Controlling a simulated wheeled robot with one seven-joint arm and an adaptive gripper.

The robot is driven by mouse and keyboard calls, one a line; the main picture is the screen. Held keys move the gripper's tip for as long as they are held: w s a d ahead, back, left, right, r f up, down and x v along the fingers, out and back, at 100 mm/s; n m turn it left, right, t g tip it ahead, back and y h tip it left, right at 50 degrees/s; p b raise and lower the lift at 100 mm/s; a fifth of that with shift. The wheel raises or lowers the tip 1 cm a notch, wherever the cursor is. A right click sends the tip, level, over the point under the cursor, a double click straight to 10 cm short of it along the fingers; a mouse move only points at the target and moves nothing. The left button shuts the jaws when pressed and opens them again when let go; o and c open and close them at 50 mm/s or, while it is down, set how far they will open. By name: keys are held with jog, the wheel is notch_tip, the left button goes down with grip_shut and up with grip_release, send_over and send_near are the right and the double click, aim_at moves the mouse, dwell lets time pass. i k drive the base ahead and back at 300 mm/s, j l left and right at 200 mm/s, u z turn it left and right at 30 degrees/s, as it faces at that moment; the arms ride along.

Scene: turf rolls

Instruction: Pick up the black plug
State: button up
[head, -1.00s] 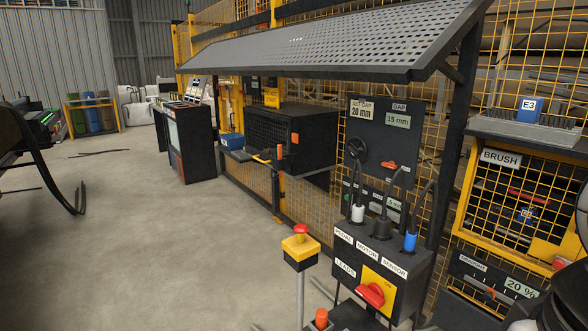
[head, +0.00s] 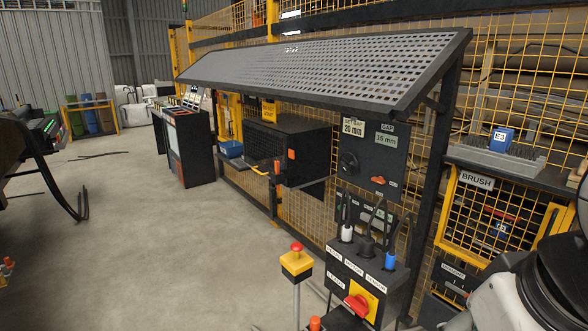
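The black plug (head: 367,246) stands upright in the top of a dark control box (head: 345,275), in the middle place behind the label "MOTOR". A black cable rises from it. A white plug (head: 347,233) stands to its left behind "PEDAL", and a blue plug (head: 390,260) stands to its right behind "SENSOR". My gripper is not in view; only white and black parts of my arm show at the lower right, apart from the plugs.
A red knob on a yellow plate (head: 358,305) is on the box front. A yellow emergency-stop post (head: 296,262) stands left of it. A perforated canopy (head: 330,70) overhangs the box, with a dark post (head: 432,190) on the right.

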aim_at(366, 245)
jog(key=i+z, duration=0.25)
jog(key=i, duration=0.3)
jog(key=i+z, duration=0.3)
jog(key=i, duration=0.25)
